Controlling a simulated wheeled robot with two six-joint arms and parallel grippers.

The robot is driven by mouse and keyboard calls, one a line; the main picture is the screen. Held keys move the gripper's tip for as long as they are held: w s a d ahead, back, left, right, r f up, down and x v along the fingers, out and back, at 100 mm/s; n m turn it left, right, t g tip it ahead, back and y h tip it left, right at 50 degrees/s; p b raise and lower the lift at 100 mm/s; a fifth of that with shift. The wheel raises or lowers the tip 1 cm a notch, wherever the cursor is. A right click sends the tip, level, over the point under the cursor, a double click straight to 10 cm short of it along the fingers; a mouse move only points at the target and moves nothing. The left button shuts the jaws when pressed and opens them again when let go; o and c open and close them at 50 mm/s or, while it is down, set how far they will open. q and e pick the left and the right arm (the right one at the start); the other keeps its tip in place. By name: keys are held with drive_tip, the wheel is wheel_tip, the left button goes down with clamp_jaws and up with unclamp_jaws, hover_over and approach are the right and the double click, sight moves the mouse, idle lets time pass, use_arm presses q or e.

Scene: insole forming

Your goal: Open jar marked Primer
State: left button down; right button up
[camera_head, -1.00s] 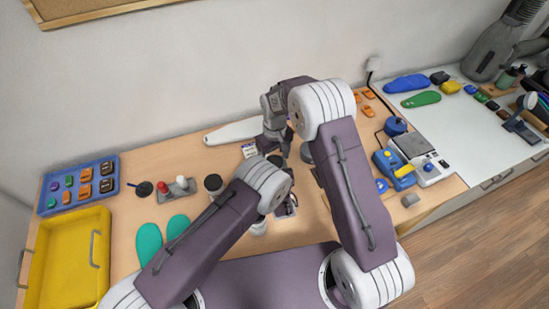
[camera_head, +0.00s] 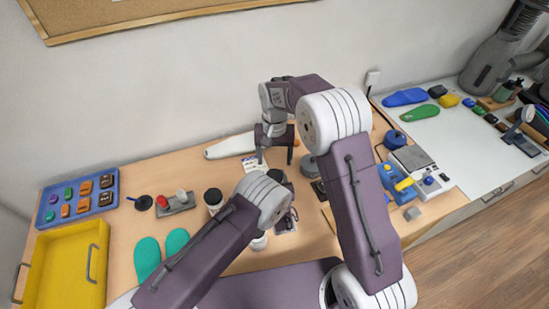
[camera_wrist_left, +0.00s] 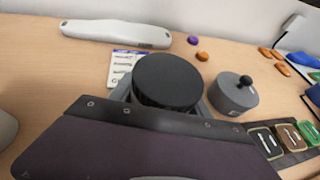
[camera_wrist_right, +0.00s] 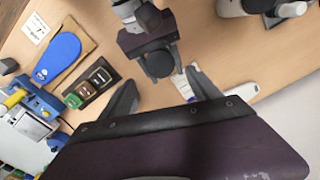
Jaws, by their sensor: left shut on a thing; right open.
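A jar with a wide black lid (camera_wrist_left: 167,80) stands large in the left wrist view; the lid also shows in the right wrist view (camera_wrist_right: 159,64). No Primer marking can be read on it. My left gripper (camera_wrist_right: 149,46) is shut around the jar, its grey fingers beside the jar below the lid. The lid is on the jar. My right gripper (camera_head: 275,157) is open and empty, its fingers spread behind and above the jar in the head view. In the right wrist view the jar shows beyond and between the open fingertips (camera_wrist_right: 163,92).
A grey pot with a knob (camera_wrist_left: 233,93) stands close right of the jar. A printed card (camera_wrist_left: 124,67) and a long white tool (camera_wrist_left: 115,33) lie behind. Another dark-lidded jar (camera_head: 213,198) stands left. A blue tray (camera_head: 78,222) and yellow bin (camera_head: 62,270) are far left.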

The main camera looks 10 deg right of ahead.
sight(274, 175)
wheel_tip(274, 175, down, 8)
drive_tip(key=shift+f, duration=0.1)
idle(0.4)
